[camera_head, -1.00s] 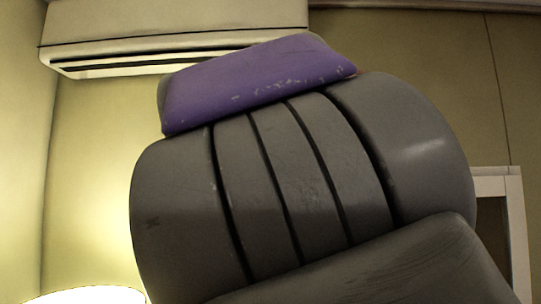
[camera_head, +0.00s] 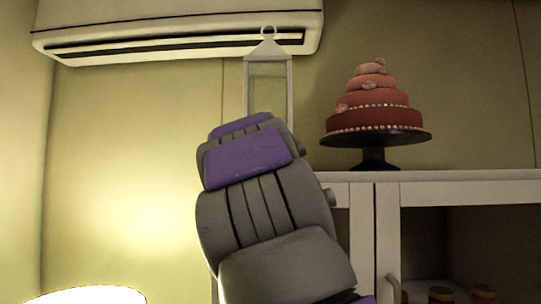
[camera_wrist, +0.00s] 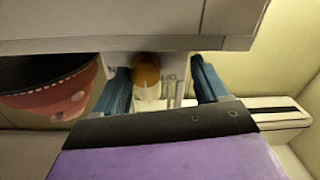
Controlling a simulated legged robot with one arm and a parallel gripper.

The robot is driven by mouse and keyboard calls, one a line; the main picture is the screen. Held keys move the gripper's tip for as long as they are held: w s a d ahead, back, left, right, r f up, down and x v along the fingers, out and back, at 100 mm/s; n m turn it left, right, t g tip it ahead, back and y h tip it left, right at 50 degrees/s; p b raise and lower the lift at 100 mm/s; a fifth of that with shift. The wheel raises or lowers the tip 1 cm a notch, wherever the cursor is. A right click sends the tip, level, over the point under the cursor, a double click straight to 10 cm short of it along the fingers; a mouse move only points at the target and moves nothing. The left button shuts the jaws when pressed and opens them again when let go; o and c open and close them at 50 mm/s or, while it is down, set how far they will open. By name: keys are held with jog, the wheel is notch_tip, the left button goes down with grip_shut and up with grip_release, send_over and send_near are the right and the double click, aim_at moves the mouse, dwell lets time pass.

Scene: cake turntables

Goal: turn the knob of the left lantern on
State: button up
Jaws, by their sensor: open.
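One white lantern (camera_head: 290,95) with a ring on top and clear panes stands behind my arm in the head view; its lower part is hidden. In the wrist view, which looks upside down, the lantern's white base (camera_wrist: 205,71) carries a round orange-brown knob (camera_wrist: 146,68). Small lettering beside the knob is too blurred to read for sure. My gripper (camera_wrist: 160,66) is open, its two blue fingers on either side of the knob in the picture. I cannot tell whether they touch it or how deep they reach. My arm hides the gripper in the head view.
A tiered pink-red cake (camera_head: 372,105) on a black stand (camera_head: 374,140) is right of the lantern, on a white cabinet (camera_head: 450,187). An air conditioner (camera_head: 180,28) hangs on the wall above. A bright lamp (camera_head: 90,296) glows at lower left.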

jog(key=shift+w+d, duration=0.25)
jog(key=shift+d, duration=1.05)
jog(key=shift+c, duration=0.6)
jog(key=shift+d+r, duration=0.1)
jog(key=shift+c, duration=0.9)
jog(key=shift+a, duration=0.75)
jog(key=c, duration=0.4)
jog(key=shift+d, duration=0.25)
jog(key=c, duration=0.3)
